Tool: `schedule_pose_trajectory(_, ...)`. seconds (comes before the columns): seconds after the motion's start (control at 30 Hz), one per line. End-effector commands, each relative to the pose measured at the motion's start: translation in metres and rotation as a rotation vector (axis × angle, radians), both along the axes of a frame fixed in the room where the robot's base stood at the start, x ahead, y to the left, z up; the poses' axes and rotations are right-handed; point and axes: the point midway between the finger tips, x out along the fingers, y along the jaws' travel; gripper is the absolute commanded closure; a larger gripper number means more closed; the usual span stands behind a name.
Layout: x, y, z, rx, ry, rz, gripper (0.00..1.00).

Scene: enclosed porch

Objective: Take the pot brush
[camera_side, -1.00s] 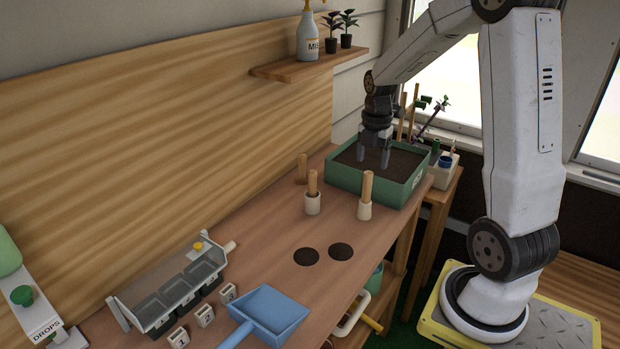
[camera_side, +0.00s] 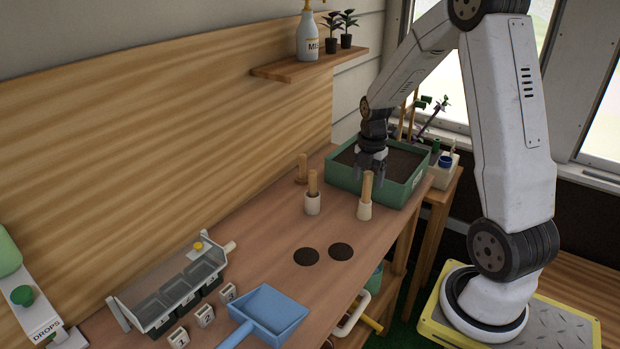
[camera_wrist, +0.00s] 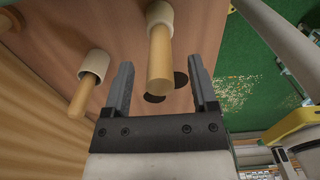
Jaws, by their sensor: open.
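Two upright wooden handles with pale, thick lower ends stand on the bench; I cannot tell whether these ends are bristles or holders, nor which one is the pot brush. The right one (camera_side: 366,193) is near the green tray, and the left one (camera_side: 313,184) is beside it. My gripper (camera_side: 371,177) is open, pointing down at the top of the right handle. In the wrist view, the right handle (camera_wrist: 160,58) shows between my spread fingers (camera_wrist: 161,85), with gaps on both sides. The left handle (camera_wrist: 83,95) is outside them.
A green soil tray (camera_side: 345,178) stands just behind. Another wooden peg (camera_side: 302,166) is at the back. Two dark round spots (camera_side: 341,251), a blue dustpan (camera_side: 268,309) and a compartment rack (camera_side: 170,291) lie nearer. The bench between is clear.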

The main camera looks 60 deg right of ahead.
Motion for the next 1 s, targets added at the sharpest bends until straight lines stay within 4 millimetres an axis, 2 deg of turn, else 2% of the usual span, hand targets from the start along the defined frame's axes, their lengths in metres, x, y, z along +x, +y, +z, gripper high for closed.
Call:
schedule_pose_trajectory(0.1,0.0,0.0,-0.013,0.001,0.002,0.0,0.25)
schedule_pose_trajectory(0.23,0.0,0.0,-0.02,0.0,0.0,0.0,0.25)
schedule_pose_trajectory(0.77,0.0,0.0,-0.022,-0.001,-0.001,0.0,0.25)
schedule_pose_trajectory(0.87,0.0,0.0,-0.021,-0.001,-0.001,0.0,0.54)
schedule_pose_trajectory(1.0,0.0,0.0,-0.021,-0.001,-0.001,0.0,0.98)
